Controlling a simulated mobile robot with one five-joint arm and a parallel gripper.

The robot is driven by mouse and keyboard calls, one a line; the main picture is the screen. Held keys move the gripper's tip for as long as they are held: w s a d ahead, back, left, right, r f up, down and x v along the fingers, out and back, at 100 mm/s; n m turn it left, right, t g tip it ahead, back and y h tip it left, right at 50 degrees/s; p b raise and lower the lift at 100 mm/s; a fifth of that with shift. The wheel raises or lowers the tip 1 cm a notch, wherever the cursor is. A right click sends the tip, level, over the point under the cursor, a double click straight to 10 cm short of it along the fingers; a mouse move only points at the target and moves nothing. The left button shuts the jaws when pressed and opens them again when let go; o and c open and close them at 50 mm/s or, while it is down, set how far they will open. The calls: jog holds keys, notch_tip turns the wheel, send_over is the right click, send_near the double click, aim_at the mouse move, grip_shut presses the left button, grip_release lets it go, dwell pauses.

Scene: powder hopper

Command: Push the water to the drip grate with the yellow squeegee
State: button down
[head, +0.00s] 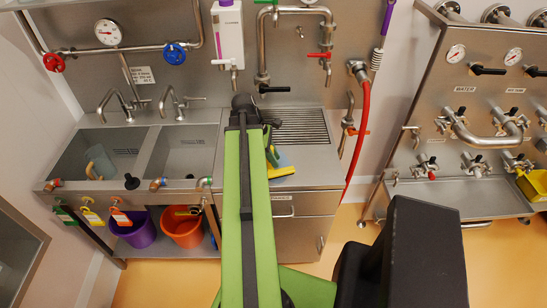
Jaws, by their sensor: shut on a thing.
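The yellow squeegee (281,172) shows in the head view just right of my green arm, low over the steel counter, with a blue patch against it. My gripper (269,139) is mostly hidden behind my arm and is shut on the squeegee. Whether the squeegee touches the counter is hard to tell. The drip grate (302,126) is a ribbed dark panel at the back of the counter, beyond the squeegee. I cannot make out the water on the bare steel (318,163); my arm hides the counter's left part.
Left of my arm is a double sink (183,151) with a grey-blue jug (99,161) in it. Purple (138,230) and orange (182,228) buckets stand below. A tap (262,50) hangs over the grate. A red hose (361,130) runs down at the counter's right side.

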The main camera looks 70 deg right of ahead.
notch_tip(320, 180, down, 5)
jog(key=b, duration=0.4)
jog(key=shift+d+f+b, duration=0.1)
jog(key=shift+f+b, duration=0.1)
jog(key=shift+b, duration=0.1)
jog(key=w+d, duration=0.2)
jog(key=d, duration=0.4)
jog(key=w+d, duration=0.2)
jog(key=d, duration=0.4)
jog(key=w+d, duration=0.3)
jog(key=d, duration=0.3)
jog(key=shift+w+d+r+p, duration=0.1)
jog(key=shift+d+r+p, duration=0.05)
jog(key=shift+r+p, duration=3.05)
